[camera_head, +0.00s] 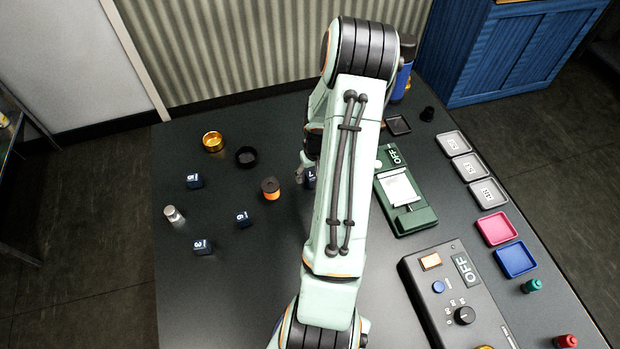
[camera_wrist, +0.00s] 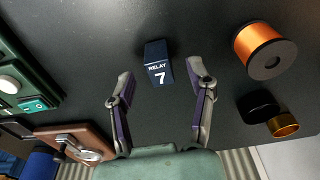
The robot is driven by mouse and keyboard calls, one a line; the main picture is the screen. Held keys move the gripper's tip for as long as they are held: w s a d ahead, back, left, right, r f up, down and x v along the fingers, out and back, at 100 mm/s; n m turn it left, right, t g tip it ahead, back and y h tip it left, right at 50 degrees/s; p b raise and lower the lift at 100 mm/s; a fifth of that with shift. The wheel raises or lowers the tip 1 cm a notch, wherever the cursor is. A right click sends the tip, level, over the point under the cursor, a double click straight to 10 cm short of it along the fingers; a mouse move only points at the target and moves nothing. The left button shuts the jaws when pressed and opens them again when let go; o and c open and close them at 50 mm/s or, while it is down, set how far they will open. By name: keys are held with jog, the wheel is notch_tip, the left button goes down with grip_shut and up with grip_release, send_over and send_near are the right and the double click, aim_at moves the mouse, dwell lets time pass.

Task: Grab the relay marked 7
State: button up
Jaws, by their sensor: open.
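The relay marked 7 (camera_wrist: 158,66) is a small dark blue block with white lettering, standing on the dark table in the wrist view. In the head view the relay (camera_head: 311,177) is partly hidden behind my arm. My gripper (camera_wrist: 166,80) is open, with one finger on each side of the relay's near end and gaps between fingers and block. In the head view my gripper (camera_head: 299,172) is mostly hidden by my arm, beside the relay.
An orange spool (camera_head: 270,188) stands left of the relay. Other blue relays (camera_head: 195,181), (camera_head: 243,219), (camera_head: 202,247) lie further left. A black ring (camera_head: 246,156) and a gold ring (camera_head: 212,141) are behind. A green device (camera_head: 413,219) stands to the right.

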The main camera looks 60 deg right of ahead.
jog(key=shift+f, duration=0.3)
grip_shut()
